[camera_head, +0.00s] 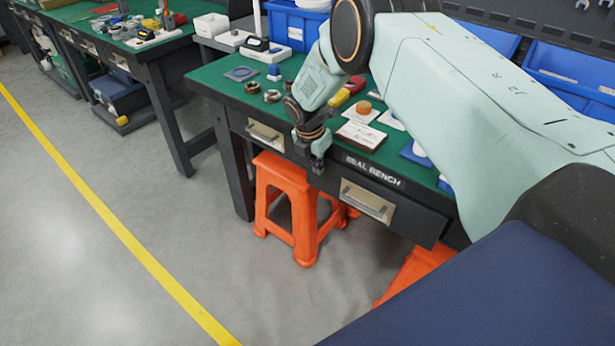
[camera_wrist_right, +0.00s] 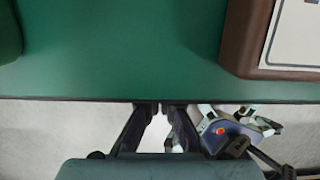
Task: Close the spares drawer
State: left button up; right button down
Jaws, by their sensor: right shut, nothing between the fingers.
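The bench labelled SEAL BENCH (camera_head: 372,170) has two drawer fronts with pale handle plates. The left drawer (camera_head: 265,135) is left of my right gripper, and the right drawer (camera_head: 368,201) is to its right and nearer to me. No name on either drawer can be read. I cannot tell for certain how far either one stands out. My right gripper (camera_head: 317,160) points down at the bench's front edge, between the two handles. In the wrist view its fingertips (camera_wrist_right: 160,106) are together and empty, by the green bench top's edge (camera_wrist_right: 130,98). My left gripper is not in view.
Orange stools (camera_head: 285,185) stand under the bench. A brown board with white paper (camera_head: 361,135), small rings (camera_head: 272,96) and other parts lie on top. Blue bins (camera_head: 295,25) stand behind. The grey floor (camera_head: 150,185) in front is open.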

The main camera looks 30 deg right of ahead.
jog(key=shift+w+d, duration=0.15)
jog(key=shift+d, duration=0.3)
jog(key=shift+a, duration=0.15)
